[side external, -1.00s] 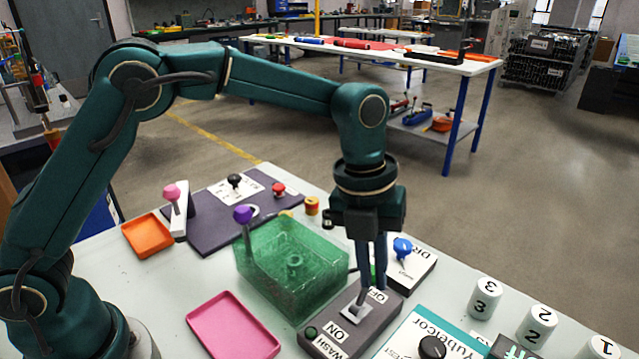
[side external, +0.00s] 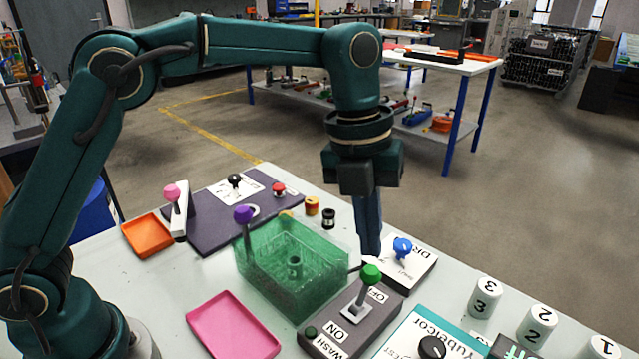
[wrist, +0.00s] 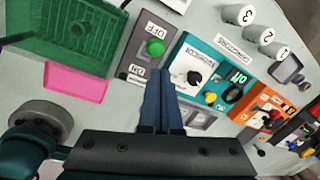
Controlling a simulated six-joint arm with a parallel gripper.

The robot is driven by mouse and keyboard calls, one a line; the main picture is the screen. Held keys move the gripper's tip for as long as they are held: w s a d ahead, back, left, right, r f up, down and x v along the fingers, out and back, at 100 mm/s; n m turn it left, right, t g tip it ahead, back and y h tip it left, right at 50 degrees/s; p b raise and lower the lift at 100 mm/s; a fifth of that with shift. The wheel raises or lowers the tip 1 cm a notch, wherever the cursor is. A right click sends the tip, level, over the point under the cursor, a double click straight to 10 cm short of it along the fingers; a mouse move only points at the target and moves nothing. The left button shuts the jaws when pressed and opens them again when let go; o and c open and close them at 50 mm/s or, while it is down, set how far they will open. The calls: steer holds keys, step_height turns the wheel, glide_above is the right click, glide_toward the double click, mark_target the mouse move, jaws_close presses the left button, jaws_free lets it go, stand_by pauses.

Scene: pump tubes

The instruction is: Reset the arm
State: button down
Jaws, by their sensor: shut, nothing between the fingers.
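My gripper (side external: 370,252) points straight down with its fingers shut together and empty. It is in the air behind and above the grey WASH switch box (side external: 335,333). The green knob (side external: 371,274) of that box stands on its lever just below the fingertips in the side view, apart from them as far as I can tell. In the wrist view, my shut fingers (wrist: 161,75) point at the box, and the green knob (wrist: 155,47) shows just beyond them, near the OFF label.
A green translucent tub (side external: 290,290) stands left of the switch box, with a pink tray (side external: 232,325) in front.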

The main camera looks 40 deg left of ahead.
steer(key=s+a+r+n+t, duration=0.4)
steer(key=s+a+r+n, duration=0.4)
steer(key=a+r+n, duration=0.15)
steer(key=s+a+f+n, duration=0.2)
steer(key=s+f+n, duration=0.2)
steer(key=n, duration=0.7)
steer(key=s+a+f+n+y, duration=0.1)
steer(key=s+f+n, duration=0.3)
steer(key=n, duration=0.7)
steer(key=shift+a+f+t+y, duration=0.15)
steer(key=shift+a+t+y, duration=0.2)
steer(key=shift+a, duration=0.3)
